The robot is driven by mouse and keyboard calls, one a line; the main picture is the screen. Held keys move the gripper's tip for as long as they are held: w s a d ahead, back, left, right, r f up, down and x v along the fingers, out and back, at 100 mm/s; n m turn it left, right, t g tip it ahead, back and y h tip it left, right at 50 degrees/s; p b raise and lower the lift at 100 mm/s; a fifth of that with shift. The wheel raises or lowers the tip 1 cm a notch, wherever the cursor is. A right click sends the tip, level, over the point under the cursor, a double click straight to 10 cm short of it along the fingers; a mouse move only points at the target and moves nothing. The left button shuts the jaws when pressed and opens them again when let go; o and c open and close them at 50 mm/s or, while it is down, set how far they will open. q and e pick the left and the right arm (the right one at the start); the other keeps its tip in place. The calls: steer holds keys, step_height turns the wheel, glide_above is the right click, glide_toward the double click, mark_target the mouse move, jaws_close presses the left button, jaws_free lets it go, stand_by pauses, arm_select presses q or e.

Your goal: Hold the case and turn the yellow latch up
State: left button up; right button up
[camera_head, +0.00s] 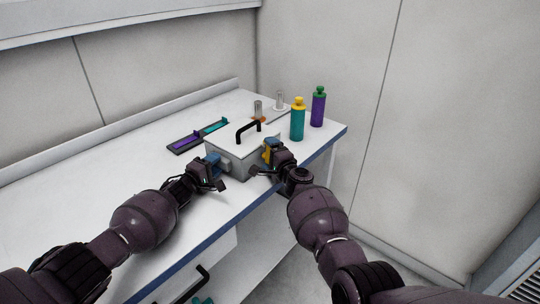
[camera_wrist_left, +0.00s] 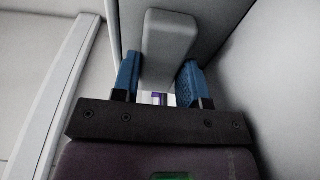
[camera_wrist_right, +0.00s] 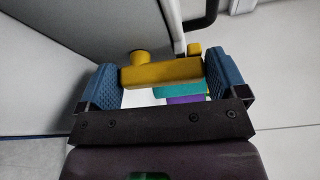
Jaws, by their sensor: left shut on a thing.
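The grey case (camera_head: 232,147) stands on the white bench, with a black handle (camera_head: 248,130) on its lid. My left gripper (camera_head: 220,164) is at the case's left side. In the left wrist view its blue fingers (camera_wrist_left: 160,82) are on either side of a grey block (camera_wrist_left: 168,45) on the case, shut on it. The yellow latch (camera_wrist_right: 160,73) is on the case's right side; in the head view it is partly hidden by my right gripper (camera_head: 268,157). In the right wrist view the latch lies across the gap between the spread blue fingers (camera_wrist_right: 164,85); contact is unclear.
A teal bottle with a yellow cap (camera_head: 297,122) and a purple bottle with a green cap (camera_head: 318,108) stand right of the case. A dark tray (camera_head: 183,146) with purple and teal strips lies behind left. Small metal items (camera_head: 258,108) stand behind. The bench's left is clear.

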steer(key=shift+o, duration=0.5)
steer(key=shift+s+d, duration=0.1)
steer(key=shift+s, duration=0.05)
steer(key=shift+s+d, duration=0.3)
steer(key=shift+s, duration=0.15)
steer(key=v, duration=1)
steer(key=shift+s, duration=0.35)
